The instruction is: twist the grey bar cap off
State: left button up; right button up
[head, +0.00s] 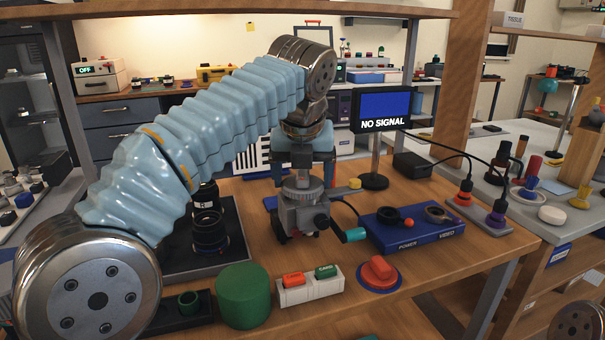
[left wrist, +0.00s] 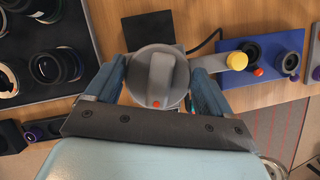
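The grey bar cap (left wrist: 158,78) shows from above in the left wrist view, a round grey disc with a raised bar and a red dot at its near end. It sits on top of a grey device (head: 303,215) on the wooden table in the head view. My left gripper (head: 304,182) points straight down over it. Its two blue fingers flank the cap in the left wrist view (left wrist: 159,72), one against each side, with no clear gap. The cap's lower sides are hidden. My right gripper is not in view.
A green cylinder (head: 243,297), a button box (head: 310,290) and a red knob (head: 379,270) stand in front. A dark lens tray (head: 175,262) is left.

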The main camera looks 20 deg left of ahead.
aim_at(303, 173)
pick_arm(q)
jog(key=shift+c, duration=0.5)
jog(key=shift+n+y, duration=0.4)
jog(key=shift+n, duration=0.9)
jog(key=shift+n+g+y, duration=0.3)
jog(key=shift+n, duration=0.3)
jog(key=shift+r, duration=1.1)
jog(key=shift+r, duration=1.05)
jog(key=shift+w+a+r, duration=0.2)
jog(key=shift+r, duration=0.6)
jog(key=shift+s+d+r, duration=0.2)
jog(key=shift+r, duration=0.4)
